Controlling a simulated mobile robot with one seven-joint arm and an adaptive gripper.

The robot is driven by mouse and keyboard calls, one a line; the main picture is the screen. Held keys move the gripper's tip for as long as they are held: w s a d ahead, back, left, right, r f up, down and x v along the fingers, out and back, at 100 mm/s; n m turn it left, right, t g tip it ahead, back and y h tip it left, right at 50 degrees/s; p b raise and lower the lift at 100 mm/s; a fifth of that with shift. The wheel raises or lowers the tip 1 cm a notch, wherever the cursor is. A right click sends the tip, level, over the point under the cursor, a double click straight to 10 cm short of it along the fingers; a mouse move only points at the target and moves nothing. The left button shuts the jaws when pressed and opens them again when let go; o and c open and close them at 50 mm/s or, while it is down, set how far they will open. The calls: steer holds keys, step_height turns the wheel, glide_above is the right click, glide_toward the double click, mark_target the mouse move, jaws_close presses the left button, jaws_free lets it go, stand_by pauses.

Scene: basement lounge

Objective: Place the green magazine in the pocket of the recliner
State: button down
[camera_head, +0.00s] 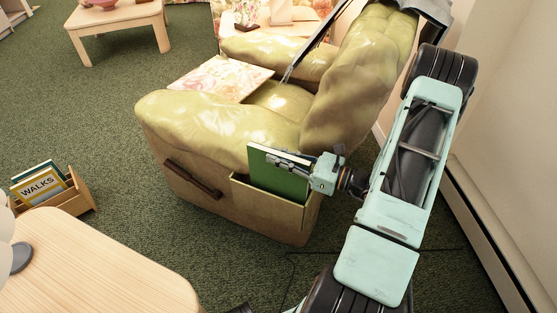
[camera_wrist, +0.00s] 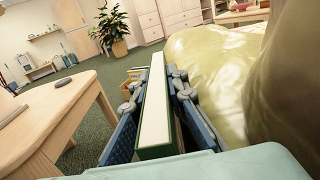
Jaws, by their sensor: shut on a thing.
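The green magazine (camera_head: 277,177) is upright at the side of the olive-green recliner (camera_head: 215,120). Its lower part is inside the side pocket (camera_head: 262,204), hidden behind the pocket's front wall. My gripper (camera_head: 290,160) is shut on the magazine near its top edge. In the wrist view the magazine (camera_wrist: 154,112) stands between the two fingers of my gripper (camera_wrist: 156,95), with its pale page edge toward the camera. The recliner's padded arm (camera_wrist: 210,85) is just to the right there. Whether the magazine touches the pocket floor cannot be seen.
A light wooden table (camera_head: 100,265) fills the lower left. A wooden rack (camera_head: 78,195) with books stands on the carpet beside it. A patterned board (camera_head: 222,76) lies across the recliner. A dark handle (camera_head: 193,178) sticks out of its side. A wall is at right.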

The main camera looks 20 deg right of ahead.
mark_target(310, 168)
steer(key=shift+f, duration=0.25)
steer(key=shift+f+b, duration=0.4)
steer(key=shift+f, duration=0.1)
steer(key=c, duration=1.9)
jaws_free()
steer(key=shift+s+f, duration=0.1)
steer(key=shift+f, duration=0.05)
steer(key=p+v, duration=0.1)
steer(key=v, duration=0.3)
steer(key=r+p+v, duration=0.1)
steer(key=v, duration=0.3)
steer(key=p+v, duration=0.1)
steer(key=v, duration=0.3)
steer(key=shift+r+p, duration=0.25)
steer(key=shift+p, duration=0.05)
